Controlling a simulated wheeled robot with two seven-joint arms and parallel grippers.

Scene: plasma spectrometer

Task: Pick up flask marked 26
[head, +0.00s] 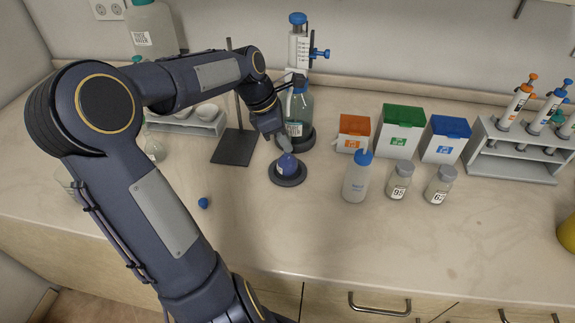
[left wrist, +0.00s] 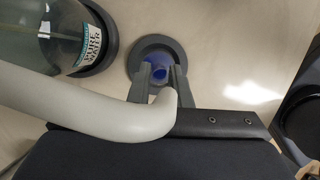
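A small flask with blue-purple contents (head: 287,164) stands on a dark round base (head: 289,180) near the middle of the bench. No number on it can be read. In the left wrist view the flask (left wrist: 158,72) shows from above, with its open neck between the fingertips. My left gripper (head: 285,145) is right over the flask, pointing down. In the left wrist view its two fingers (left wrist: 160,82) are apart, one on each side of the neck; I cannot tell whether either touches it. My right gripper is not in view.
A pure-water bottle with dispenser (head: 300,105) stands close behind the flask. A wash bottle (head: 356,180) and two numbered jars (head: 398,182), (head: 439,186) stand to the right, before several tip boxes (head: 402,130). A blue cap (head: 203,202) lies left. The bench front is clear.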

